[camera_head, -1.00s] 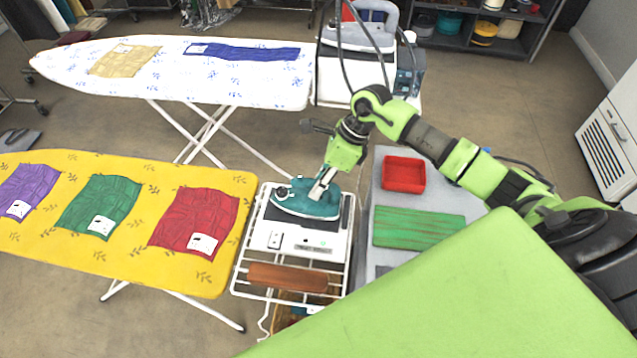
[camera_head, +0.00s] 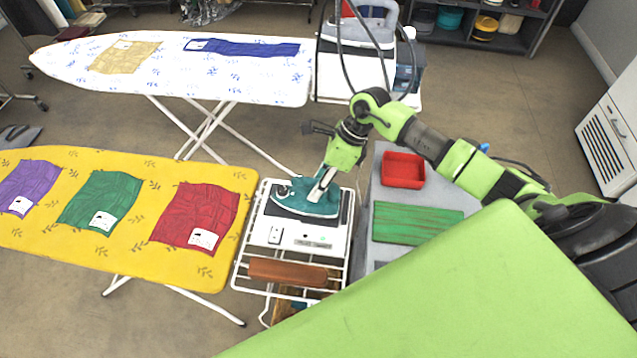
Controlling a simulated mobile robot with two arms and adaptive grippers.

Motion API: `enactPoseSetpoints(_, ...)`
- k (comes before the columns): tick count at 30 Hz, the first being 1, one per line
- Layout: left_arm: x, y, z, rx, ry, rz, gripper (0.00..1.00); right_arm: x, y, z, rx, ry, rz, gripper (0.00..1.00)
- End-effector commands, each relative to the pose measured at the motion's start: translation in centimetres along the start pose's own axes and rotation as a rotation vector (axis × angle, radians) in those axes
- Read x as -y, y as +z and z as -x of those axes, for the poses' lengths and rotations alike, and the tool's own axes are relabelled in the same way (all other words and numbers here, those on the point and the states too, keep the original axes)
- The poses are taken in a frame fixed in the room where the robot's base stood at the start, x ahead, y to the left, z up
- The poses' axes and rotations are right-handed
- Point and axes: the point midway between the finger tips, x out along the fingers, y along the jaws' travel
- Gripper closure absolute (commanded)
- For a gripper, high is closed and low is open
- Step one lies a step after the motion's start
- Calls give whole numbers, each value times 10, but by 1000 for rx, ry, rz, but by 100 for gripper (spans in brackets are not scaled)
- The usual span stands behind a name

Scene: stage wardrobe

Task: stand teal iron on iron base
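The teal iron (camera_head: 300,201) lies flat, soleplate down, on the dark pad of the white iron base (camera_head: 290,236), at the middle of the picture. Its tip points left. My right gripper (camera_head: 321,188) reaches down from above to the iron's handle. Its fingers are at the handle, but the handle and fingertips overlap, so I cannot see whether they close on it. My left gripper is not in view.
A white rack with a brown roller (camera_head: 288,273) is in front of the base. To the right, a grey table (camera_head: 388,222) bears a red tray (camera_head: 403,171) and a green board (camera_head: 418,224). A yellow ironing board (camera_head: 130,240) with folded cloths is at left. A grey iron (camera_head: 362,30) stands behind.

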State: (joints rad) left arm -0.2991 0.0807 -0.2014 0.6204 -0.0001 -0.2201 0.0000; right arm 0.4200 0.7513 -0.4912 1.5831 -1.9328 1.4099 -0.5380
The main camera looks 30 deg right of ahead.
Motion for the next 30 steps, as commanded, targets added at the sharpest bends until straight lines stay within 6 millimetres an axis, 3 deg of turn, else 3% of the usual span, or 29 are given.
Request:
enactPoseSetpoints(1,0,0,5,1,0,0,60,-1,2,4,1,0,0,67)
enactPoseSetpoints(5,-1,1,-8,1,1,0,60,2,0,19,1,-6,2,67)
enactPoseSetpoints(18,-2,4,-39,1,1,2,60,1,0,106,0,-4,1,67)
enactPoseSetpoints(24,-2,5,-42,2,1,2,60,0,1,121,0,0,1,67)
enactPoseSetpoints(30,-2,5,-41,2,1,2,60,-1,1,123,0,0,0,67)
